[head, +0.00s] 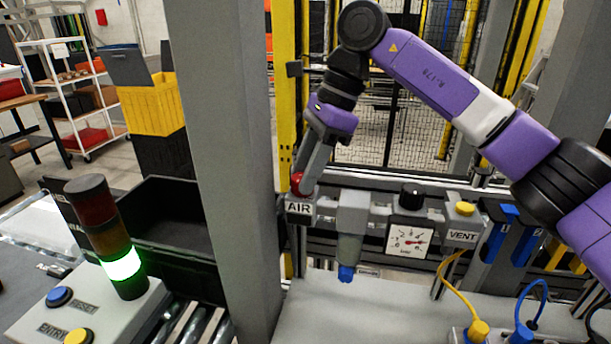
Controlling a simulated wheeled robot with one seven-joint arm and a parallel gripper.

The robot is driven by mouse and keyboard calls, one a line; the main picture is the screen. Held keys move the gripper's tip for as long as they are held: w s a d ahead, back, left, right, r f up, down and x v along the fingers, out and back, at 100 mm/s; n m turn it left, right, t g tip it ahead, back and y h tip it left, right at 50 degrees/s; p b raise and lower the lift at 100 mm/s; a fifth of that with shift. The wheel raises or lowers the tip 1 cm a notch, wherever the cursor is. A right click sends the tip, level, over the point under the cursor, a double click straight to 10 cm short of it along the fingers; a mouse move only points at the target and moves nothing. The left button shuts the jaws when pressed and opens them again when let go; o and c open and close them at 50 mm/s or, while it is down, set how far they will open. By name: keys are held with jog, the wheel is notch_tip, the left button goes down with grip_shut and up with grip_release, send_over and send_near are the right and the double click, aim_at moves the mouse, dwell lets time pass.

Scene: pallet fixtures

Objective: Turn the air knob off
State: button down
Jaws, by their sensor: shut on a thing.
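The air knob (297,184) is red and sits above the AIR label (299,208) at the left end of a grey air unit. My gripper (304,182) reaches down onto it from above and is shut on the knob. The fingers cover part of the knob, so its turn position cannot be read. To its right on the same unit are a pressure gauge (409,242) with a red needle, a black knob (411,196) above the gauge, and a yellow button (465,208) above the VENT label (462,237).
A grey post (222,120) stands just left of the air knob. A signal tower with its green light (122,265) lit stands at lower left beside a black bin (165,215). Yellow and blue hoses (452,290) hang at lower right. The grey surface below the unit is mostly clear.

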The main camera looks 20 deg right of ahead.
jog(key=m+b, duration=0.1)
jog(key=m, duration=0.1)
jog(key=m+t+b, duration=0.1)
jog(key=b, duration=0.1)
jog(key=shift+s+f+m+h, duration=0.1)
jog(key=shift+f+m+h, duration=0.1)
jog(key=shift+m+h, duration=0.15)
jog(key=shift+r+m+t+b, duration=0.15)
jog(key=shift+m+t+b, duration=0.35)
jog(key=shift+m+b, duration=0.5)
jog(key=c, duration=0.9)
grip_release()
jog(key=shift+r, duration=0.1)
jog(key=b+v, duration=0.1)
jog(key=v, duration=0.6)
jog(key=shift+s+r, duration=0.2)
jog(key=shift+r, duration=0.15)
